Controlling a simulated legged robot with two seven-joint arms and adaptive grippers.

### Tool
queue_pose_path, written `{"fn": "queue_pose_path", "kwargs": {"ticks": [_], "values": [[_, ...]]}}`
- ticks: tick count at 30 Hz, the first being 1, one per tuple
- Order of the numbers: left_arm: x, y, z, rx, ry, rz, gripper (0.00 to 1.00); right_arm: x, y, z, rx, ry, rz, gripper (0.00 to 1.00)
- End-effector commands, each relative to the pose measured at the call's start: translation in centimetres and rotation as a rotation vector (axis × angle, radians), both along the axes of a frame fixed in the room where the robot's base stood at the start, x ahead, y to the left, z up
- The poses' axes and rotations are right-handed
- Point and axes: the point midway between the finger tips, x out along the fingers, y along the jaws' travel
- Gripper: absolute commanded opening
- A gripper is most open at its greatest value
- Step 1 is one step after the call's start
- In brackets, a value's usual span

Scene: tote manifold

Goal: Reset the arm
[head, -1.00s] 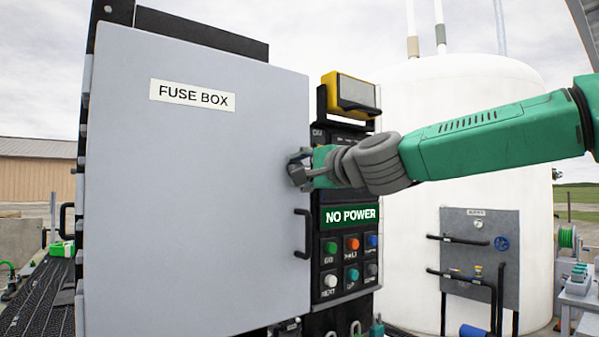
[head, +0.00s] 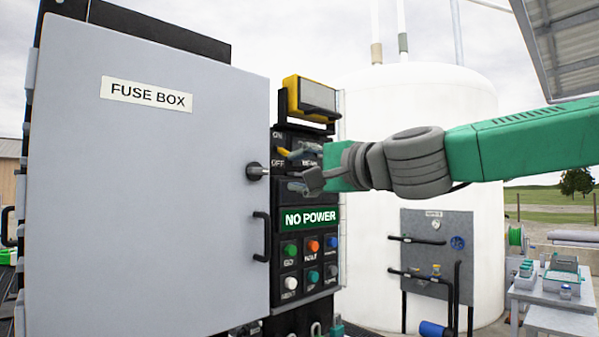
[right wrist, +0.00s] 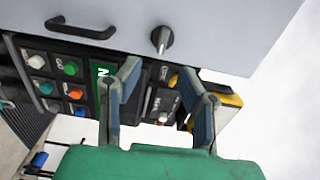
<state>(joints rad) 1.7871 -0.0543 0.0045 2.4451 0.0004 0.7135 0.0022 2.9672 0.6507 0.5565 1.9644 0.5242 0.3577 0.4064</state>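My right arm reaches in from the right in the head view. Its gripper (head: 292,170) is beside the fuse box's right edge, in front of the black control panel (head: 292,198). In the right wrist view the gripper (right wrist: 160,75) has its two fingers apart with nothing between them. The grey fuse box door (head: 150,190) looks shut. Its dark latch knob (head: 257,172) is left of the gripper and apart from it; it also shows in the right wrist view (right wrist: 161,40). My left gripper is not in view.
The door has a black handle (head: 262,237). The panel carries a "NO POWER" display (head: 310,218), several coloured buttons and a yellow device (head: 312,98) on top. A white tank (head: 370,240) stands behind, with a grey valve board (head: 437,255). Open air surrounds the arm's right side.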

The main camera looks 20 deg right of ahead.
Motion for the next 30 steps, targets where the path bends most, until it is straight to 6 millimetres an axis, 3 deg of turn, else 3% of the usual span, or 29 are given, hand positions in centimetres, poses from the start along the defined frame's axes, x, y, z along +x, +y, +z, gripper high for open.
{"fn": "queue_pose_path", "kwargs": {"ticks": [13,17,20,25,30], "values": [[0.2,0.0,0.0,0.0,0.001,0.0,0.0,-0.1,0.0,0.0,-0.001,0.0,0.0,0.34],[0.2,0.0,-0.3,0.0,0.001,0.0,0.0,0.5,0.2,-2.2,-0.03,0.024,-0.003,0.34],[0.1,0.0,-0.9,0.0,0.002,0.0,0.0,1.7,0.7,-7.1,-0.098,0.077,-0.008,0.34],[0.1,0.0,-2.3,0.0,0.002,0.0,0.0,3.2,1.5,-19.9,-0.287,0.21,-0.003,0.34],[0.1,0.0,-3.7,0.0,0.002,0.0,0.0,2.2,1.7,-32.9,-0.487,0.342,0.035,0.34]]}}
